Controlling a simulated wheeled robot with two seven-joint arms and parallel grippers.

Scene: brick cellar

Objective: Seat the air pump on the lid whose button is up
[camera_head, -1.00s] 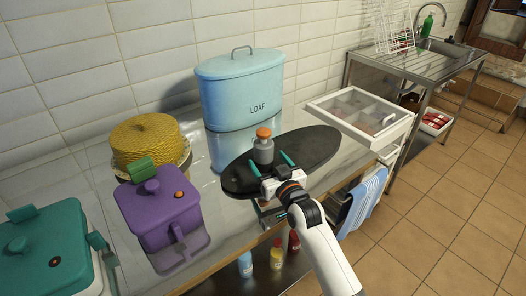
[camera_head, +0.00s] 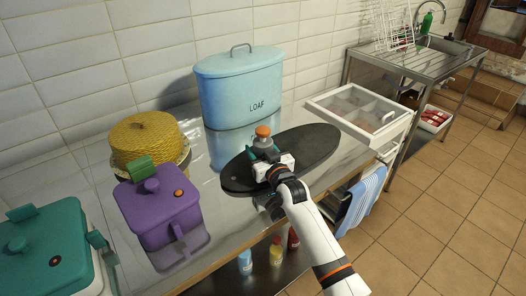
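The air pump (camera_head: 263,132), grey with an orange top, stands upright on a dark oval board. My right gripper (camera_head: 264,153) is at the pump, with its teal fingers on either side of the pump's body. Whether they touch it I cannot tell. The purple container's lid (camera_head: 150,203) has a knob and a small orange button (camera_head: 179,194). My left gripper is not in view.
The dark oval board (camera_head: 310,148) lies on the counter, in front of a blue LOAF bin (camera_head: 240,90). A yellow woven round thing (camera_head: 145,137) stands behind the purple container. Bottles stand below the counter.

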